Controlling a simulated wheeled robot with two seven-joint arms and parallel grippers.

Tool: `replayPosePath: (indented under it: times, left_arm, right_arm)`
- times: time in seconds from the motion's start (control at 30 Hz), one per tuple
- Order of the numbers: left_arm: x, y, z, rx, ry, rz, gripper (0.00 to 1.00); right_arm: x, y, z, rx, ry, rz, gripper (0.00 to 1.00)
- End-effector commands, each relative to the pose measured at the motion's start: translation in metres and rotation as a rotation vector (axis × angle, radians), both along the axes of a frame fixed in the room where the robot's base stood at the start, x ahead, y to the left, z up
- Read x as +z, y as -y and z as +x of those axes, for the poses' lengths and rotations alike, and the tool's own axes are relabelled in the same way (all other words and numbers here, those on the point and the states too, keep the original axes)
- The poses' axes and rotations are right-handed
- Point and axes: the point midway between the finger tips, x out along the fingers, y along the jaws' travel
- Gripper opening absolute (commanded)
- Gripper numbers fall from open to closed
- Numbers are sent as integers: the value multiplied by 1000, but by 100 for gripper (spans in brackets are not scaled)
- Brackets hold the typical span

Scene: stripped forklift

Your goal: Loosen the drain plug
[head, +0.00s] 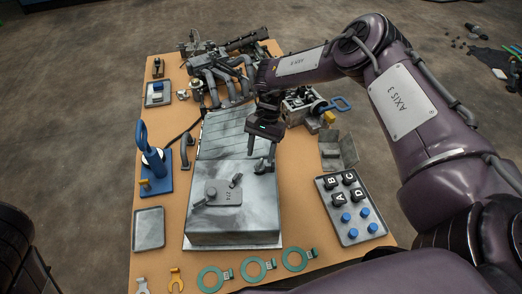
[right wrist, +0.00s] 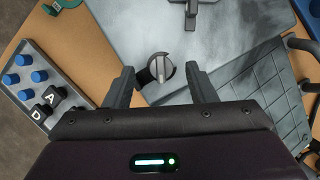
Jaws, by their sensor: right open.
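A large grey metal pan (head: 232,222) lies in the middle of the table, with a ribbed sloping part behind its flat top. In the right wrist view a round grey plug with a raised bar across it (right wrist: 160,67), which looks like the drain plug, sits at the pan's edge. My right gripper (right wrist: 160,80) is open, its two fingers apart on either side of the plug, with no clear contact. My left gripper is out of view.
A tray (head: 330,208) of lettered black caps and blue caps stands right of the pan. Green rings (head: 258,270) lie in front. A blue tool stand (head: 153,165) and an empty tray (head: 149,229) are at left. Pipes and engine parts crowd the back.

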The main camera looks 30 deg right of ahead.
Motion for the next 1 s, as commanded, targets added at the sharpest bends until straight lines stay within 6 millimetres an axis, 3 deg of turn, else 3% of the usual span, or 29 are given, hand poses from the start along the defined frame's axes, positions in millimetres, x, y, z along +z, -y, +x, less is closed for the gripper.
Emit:
replayPosePath:
  times: [0.17,0.33,0.47,0.67,0.8,1.0]
  left_arm:
    - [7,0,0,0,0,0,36]
    - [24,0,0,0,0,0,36]
    - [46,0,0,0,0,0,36]
    - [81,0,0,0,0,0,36]
    - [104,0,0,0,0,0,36]
    - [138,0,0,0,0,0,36]
  right_arm:
    - [12,0,1,-1,2,0,51]
    - [40,0,1,-1,1,1,51]
    - [71,0,1,-4,1,0,51]
    - [97,0,0,0,0,0,51]
    - [129,0,0,-3,-1,-1,51]
    - [156,0,0,-1,-1,-1,51]
